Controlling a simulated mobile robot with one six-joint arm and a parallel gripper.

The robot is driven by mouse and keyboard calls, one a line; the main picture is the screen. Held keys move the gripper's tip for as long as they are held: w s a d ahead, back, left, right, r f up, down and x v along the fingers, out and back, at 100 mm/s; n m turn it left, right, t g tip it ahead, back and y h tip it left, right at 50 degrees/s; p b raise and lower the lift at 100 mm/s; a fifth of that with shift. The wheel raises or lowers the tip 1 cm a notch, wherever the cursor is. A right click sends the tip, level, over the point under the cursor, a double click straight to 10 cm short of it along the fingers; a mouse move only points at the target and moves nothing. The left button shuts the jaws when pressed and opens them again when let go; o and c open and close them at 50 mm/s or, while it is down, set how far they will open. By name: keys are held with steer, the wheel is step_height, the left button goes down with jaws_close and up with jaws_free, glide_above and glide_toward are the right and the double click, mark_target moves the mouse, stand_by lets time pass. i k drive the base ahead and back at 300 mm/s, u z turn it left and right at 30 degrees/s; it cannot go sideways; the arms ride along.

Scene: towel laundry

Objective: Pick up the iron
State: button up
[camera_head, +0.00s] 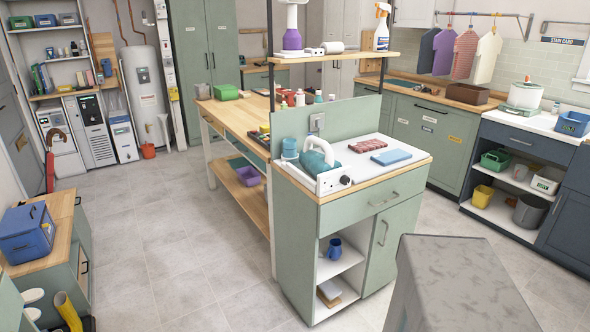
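What looks like the iron (318,163), teal with a white arched handle, rests on the white top of the green cabinet (343,212) in the middle of the view. It sits near the left end of that top, behind a white panel with a dark knob (345,180). A small teal container (289,148) stands just left of it. The iron's lower front is partly hidden by the panel. My gripper is not in view.
A folded red patterned cloth (368,145) and a folded blue cloth (391,157) lie right of the iron. A wooden worktable (235,118) adjoins behind. Tiled floor (150,240) is open at left.

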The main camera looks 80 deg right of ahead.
mark_target(315, 163)
steer(key=u, duration=0.7)
steer(key=k, duration=2.1)
steer(key=z, duration=0.65)
